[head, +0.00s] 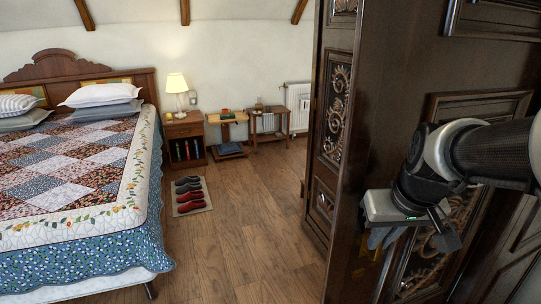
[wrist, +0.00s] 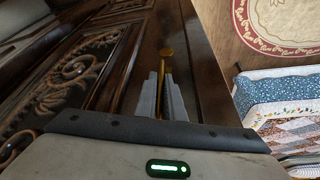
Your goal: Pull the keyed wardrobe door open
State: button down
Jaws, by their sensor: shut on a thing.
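The dark wooden wardrobe door (head: 385,130), with carved panels, fills much of the right side of the head view. It also shows in the wrist view (wrist: 125,65). A brass-coloured key (wrist: 166,53) shows at the door near its long edge. My gripper (wrist: 166,95) is shut on the key, with brass colour showing between its grey fingers. In the head view my gripper (head: 382,237) is low against the door, and the fingers are partly hidden by its body. I cannot tell how far the door stands open.
A bed (head: 80,190) with a patchwork quilt stands at the left. A nightstand (head: 184,138) with a lit lamp (head: 176,85) and small tables are at the back. Shoes lie on a mat (head: 192,207). The wooden floor (head: 235,225) between bed and wardrobe is clear. A patterned rug (wrist: 280,25) shows beyond the door edge.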

jog(key=shift+s+r, duration=0.1)
dwell(0.3)
jog(key=c, duration=1.9)
grip_release()
jog(key=shift+o, duration=0.2)
jog(key=p+v, duration=0.3)
jog(key=v, duration=1.4)
jog(key=shift+s, duration=0.15)
jog(key=shift+r, duration=0.15)
jog(key=s+a+r+t+p, duration=0.1)
jog(key=s+a+r+p, duration=0.1)
jog(key=a+p, duration=0.8)
jog(key=shift+s+a+n+p, duration=0.2)
jog(key=shift+s+n+p, duration=0.25)
jog(key=shift+p, duration=0.2)
